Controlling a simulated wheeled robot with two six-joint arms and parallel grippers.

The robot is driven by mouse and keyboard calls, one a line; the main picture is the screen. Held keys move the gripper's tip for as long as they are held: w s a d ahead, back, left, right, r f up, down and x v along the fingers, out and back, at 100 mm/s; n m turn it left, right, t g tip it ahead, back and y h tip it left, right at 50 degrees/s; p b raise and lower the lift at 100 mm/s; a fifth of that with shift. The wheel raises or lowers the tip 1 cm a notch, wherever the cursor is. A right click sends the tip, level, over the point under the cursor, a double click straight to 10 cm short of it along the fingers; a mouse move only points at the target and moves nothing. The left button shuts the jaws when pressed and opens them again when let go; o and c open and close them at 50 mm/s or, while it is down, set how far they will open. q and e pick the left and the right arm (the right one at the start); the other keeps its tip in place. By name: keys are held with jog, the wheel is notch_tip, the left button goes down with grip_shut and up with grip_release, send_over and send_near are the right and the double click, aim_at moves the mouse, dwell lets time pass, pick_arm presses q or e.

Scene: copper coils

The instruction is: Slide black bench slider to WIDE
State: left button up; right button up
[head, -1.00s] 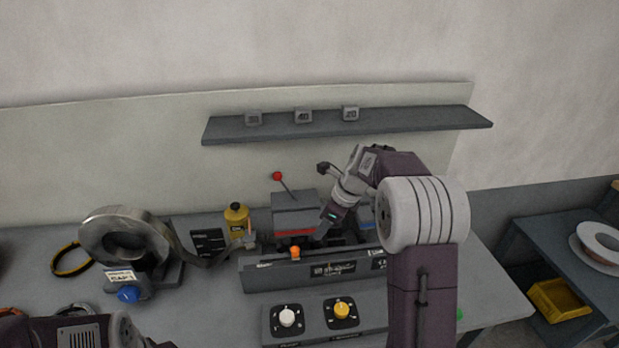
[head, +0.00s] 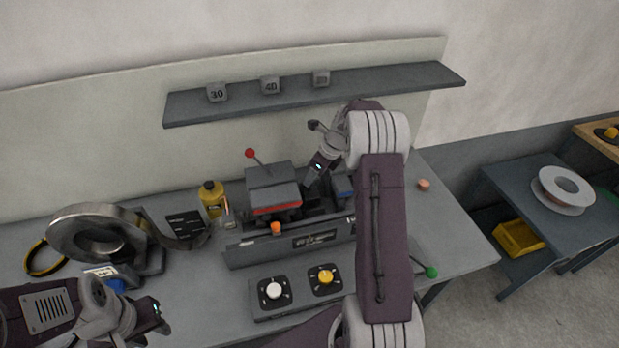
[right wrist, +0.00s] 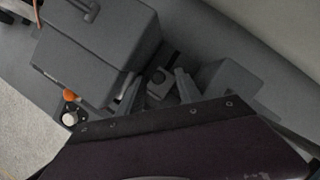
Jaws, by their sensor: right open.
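A grey bench machine (head: 290,240) stands on the table, with an orange knob (head: 276,229) at its front edge. My right gripper (head: 308,186) points down behind its front wall, just right of the grey head with the red-ball lever. In the right wrist view my right gripper (right wrist: 158,92) is open, its fingers either side of a small dark block (right wrist: 157,80), which looks like the black slider. I cannot tell whether they touch it. No WIDE mark is readable. My left gripper (head: 158,316) is at lower left over the table, away from the machine; its jaws are unclear.
A metal strip coil (head: 75,232) and yellow bottle (head: 212,198) stand left of the machine. A panel with white (head: 274,291) and yellow (head: 326,276) knobs lies in front. A shelf (head: 400,85) with numbered blocks hangs behind. A green-ended lever (head: 431,271) is at right.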

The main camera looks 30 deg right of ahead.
aim_at(312, 190)
jog(key=shift+x, duration=0.75)
jog(key=shift+a+f, duration=0.25)
jog(key=shift+f, duration=0.3)
jog(key=shift+c, duration=0.3)
jog(key=shift+w+f, duration=0.1)
grip_shut()
jog(key=shift+w+d, duration=0.1)
